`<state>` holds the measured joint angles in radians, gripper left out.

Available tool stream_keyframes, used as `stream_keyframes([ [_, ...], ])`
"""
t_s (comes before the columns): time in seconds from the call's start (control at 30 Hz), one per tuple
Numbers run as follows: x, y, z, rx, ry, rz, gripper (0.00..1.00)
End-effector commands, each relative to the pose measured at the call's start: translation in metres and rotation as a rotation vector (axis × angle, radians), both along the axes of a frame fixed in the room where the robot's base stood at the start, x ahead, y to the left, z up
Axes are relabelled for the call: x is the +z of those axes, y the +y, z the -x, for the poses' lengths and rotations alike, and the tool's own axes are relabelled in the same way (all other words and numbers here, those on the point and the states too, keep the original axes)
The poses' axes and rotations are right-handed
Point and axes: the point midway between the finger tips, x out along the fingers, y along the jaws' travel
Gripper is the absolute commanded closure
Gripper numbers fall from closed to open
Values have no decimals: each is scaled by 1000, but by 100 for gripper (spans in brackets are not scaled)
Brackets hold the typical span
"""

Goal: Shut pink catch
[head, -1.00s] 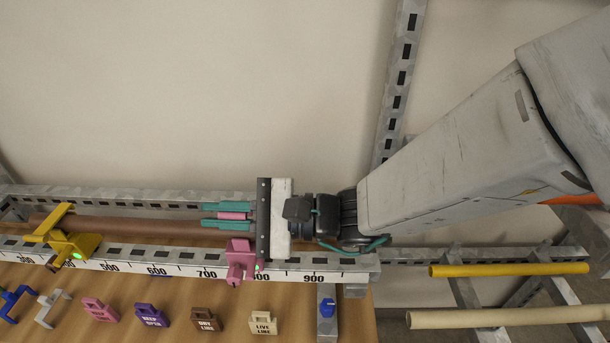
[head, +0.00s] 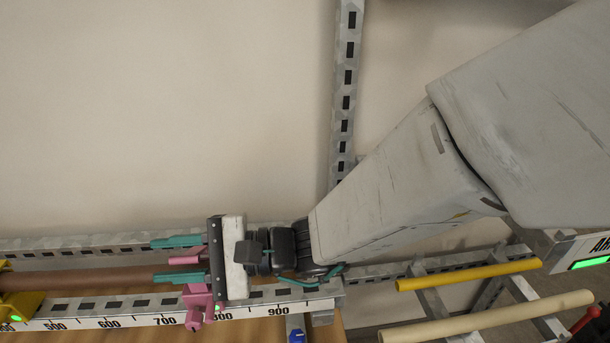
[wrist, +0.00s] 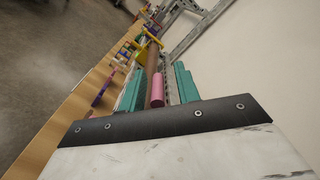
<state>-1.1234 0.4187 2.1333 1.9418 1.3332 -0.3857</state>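The pink catch (head: 197,302) sits on the front rail near the 800 mark, with a small green light on its right side. Its pink handle (head: 185,260) lies level along the rail, between my teal fingers. My gripper (head: 178,259) is open around the handle, with a gap showing on both sides. In the wrist view the pink handle (wrist: 157,90) shows between the two fingers, clear of both. The joint between handle and catch body is partly hidden by the lower finger.
A brown pipe (head: 90,278) runs along the rails to a yellow catch (head: 20,305) at the left, also lit green. A yellow pipe (head: 470,274) and a cream pipe (head: 490,317) lie on a rack at the right. A pale wall stands behind.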

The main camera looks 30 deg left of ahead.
Motion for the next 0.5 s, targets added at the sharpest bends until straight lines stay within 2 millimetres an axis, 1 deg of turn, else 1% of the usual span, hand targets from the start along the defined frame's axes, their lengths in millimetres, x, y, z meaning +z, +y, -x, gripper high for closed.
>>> stream_keyframes([
  [0.17, 0, -11, -11, -3, -1, 1, 68],
  [0.4, 0, -43, -37, -3, 0, 0, 68],
  [0.5, 0, -53, -45, -3, 0, 0, 68],
])
